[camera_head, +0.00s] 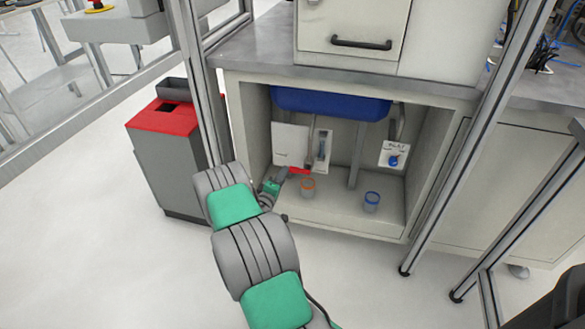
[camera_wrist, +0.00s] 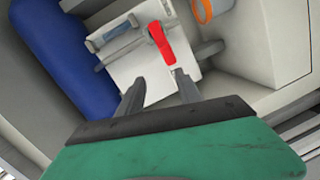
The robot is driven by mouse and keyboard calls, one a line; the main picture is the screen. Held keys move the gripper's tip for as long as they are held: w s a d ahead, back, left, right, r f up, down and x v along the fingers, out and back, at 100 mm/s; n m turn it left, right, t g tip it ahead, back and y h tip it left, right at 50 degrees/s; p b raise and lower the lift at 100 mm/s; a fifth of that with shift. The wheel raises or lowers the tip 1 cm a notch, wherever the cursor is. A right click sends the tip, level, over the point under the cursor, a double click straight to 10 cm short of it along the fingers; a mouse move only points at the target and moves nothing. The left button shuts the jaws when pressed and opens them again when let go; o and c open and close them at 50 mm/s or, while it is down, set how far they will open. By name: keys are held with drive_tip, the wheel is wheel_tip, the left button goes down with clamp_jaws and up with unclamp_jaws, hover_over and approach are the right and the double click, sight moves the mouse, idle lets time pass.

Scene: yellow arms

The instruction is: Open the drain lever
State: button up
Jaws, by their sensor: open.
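The red drain lever (camera_head: 301,171) is low inside the open cabinet, in front of a white panel (camera_head: 291,144) and by a grey pipe. In the wrist view the red lever (camera_wrist: 161,43) lies just beyond the fingertips, slightly tilted. My gripper (camera_head: 284,175) reaches into the cabinet from the left front, close to the lever's left end. In the wrist view my gripper (camera_wrist: 160,77) has its two dark fingers apart with nothing between them. The lever appears ahead of the gap; whether a finger touches it, I cannot tell.
A blue basin (camera_head: 330,103) hangs under the cabinet top. An orange-ringed cup (camera_head: 307,187) and a blue-ringed cup (camera_head: 371,202) stand on the cabinet floor. A blue valve knob (camera_head: 394,161) is at right. A red-topped bin (camera_head: 166,150) and frame posts flank the cabinet.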

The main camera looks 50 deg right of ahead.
sight(293, 172)
drive_tip(key=d+f+n, duration=0.1)
drive_tip(key=d, duration=0.1)
drive_tip(key=d+f+n+t+b, duration=0.1)
drive_tip(key=d, duration=0.2)
drive_tip(key=d+f+n+t, duration=0.1)
drive_tip(key=d+n, duration=0.1)
drive_tip(key=shift+w+d+f+h, duration=0.2)
drive_tip(key=shift+w+f+h, duration=0.1)
drive_tip(key=shift+w+h, duration=0.1)
clamp_jaws()
idle(1.2)
